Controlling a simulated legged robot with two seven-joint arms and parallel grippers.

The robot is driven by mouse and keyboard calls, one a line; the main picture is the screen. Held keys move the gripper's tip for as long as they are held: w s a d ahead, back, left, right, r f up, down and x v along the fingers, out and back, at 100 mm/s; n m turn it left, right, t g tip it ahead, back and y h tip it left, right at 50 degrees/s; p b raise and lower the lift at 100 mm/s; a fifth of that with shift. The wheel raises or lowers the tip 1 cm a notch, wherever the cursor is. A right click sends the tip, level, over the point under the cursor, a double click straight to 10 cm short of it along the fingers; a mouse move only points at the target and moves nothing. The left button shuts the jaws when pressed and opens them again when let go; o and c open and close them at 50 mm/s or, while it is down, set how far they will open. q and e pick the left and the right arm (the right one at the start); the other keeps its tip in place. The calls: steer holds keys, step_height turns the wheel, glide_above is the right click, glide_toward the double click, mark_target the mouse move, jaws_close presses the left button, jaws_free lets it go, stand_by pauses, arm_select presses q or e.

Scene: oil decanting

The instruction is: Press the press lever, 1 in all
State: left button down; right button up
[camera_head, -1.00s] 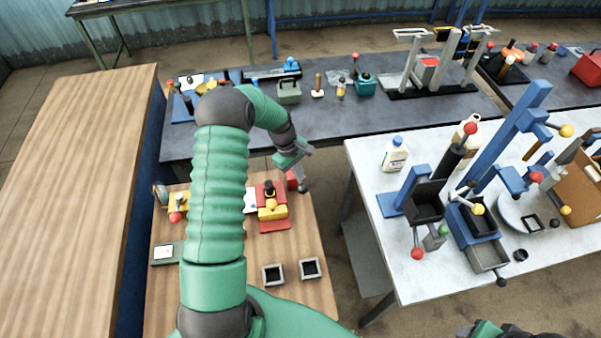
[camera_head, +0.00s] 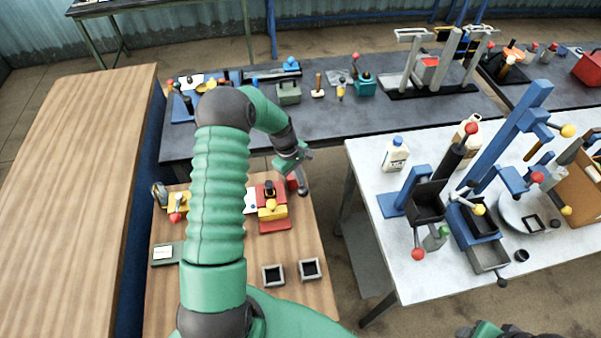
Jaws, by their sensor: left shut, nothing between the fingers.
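My left arm comes in over the small wooden table, and its gripper (camera_head: 303,190) is shut and empty above the table's far right corner. A red and yellow device (camera_head: 271,209) with a dark top stands just left of the gripper, apart from it in the picture. On the white table at the right stands a blue press-like frame (camera_head: 512,130) with ball-ended levers, one yellow (camera_head: 567,131) and one red (camera_head: 471,129). I cannot tell which lever is the press lever.
Two small dark square trays (camera_head: 273,275) lie at the front of the wooden table. A white bottle (camera_head: 396,154) stands on the white table. A gap of floor separates the tables. The grey bench (camera_head: 330,120) behind holds several tools.

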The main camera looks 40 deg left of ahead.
mark_target(302, 188)
arm_select(q)
steer(key=shift+s+d+f+b, duration=0.4)
steer(key=shift+s+d+f, duration=0.5)
steer(key=shift+d+f, duration=0.3)
arm_select(e)
steer(key=shift+f, duration=0.4)
stand_by(1.4)
arm_select(q)
steer(key=shift+a+r, duration=0.1)
steer(key=shift+a, duration=0.05)
stand_by(0.4)
